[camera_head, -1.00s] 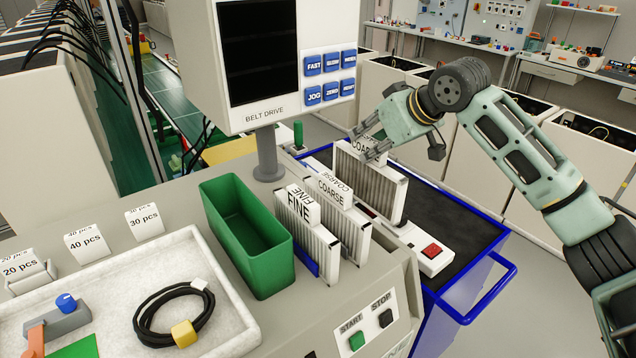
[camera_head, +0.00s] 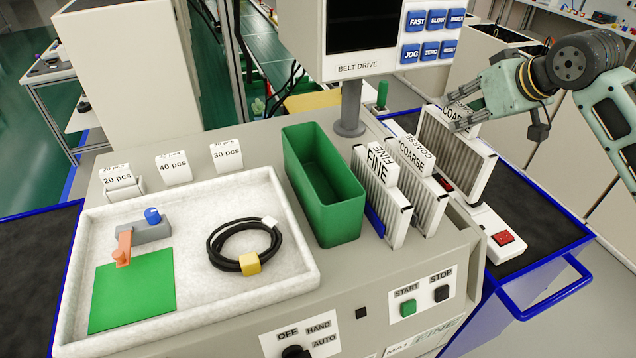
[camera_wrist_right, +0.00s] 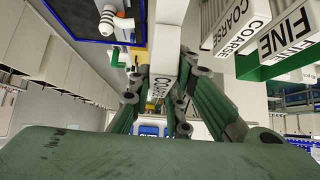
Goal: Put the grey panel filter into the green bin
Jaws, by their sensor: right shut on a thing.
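My right gripper (camera_head: 460,116) is shut on the label block at the top of a grey pleated panel filter (camera_head: 448,148) marked COARSE. The filter stands upright at the console's right edge; whether its bottom touches anything is unclear. A second COARSE filter (camera_head: 425,200) and a FINE filter (camera_head: 385,205) stand upright to the left of the held one. The open green bin (camera_head: 335,215) stands left of them and looks empty. My left gripper is out of view.
A white tray (camera_head: 300,285) with a black cable coil (camera_head: 228,243) and a green square lies left of the bin. The display post (camera_head: 350,112) rises behind the bin. A white box with a red switch (camera_head: 503,238) lies on the blue-edged cart at right.

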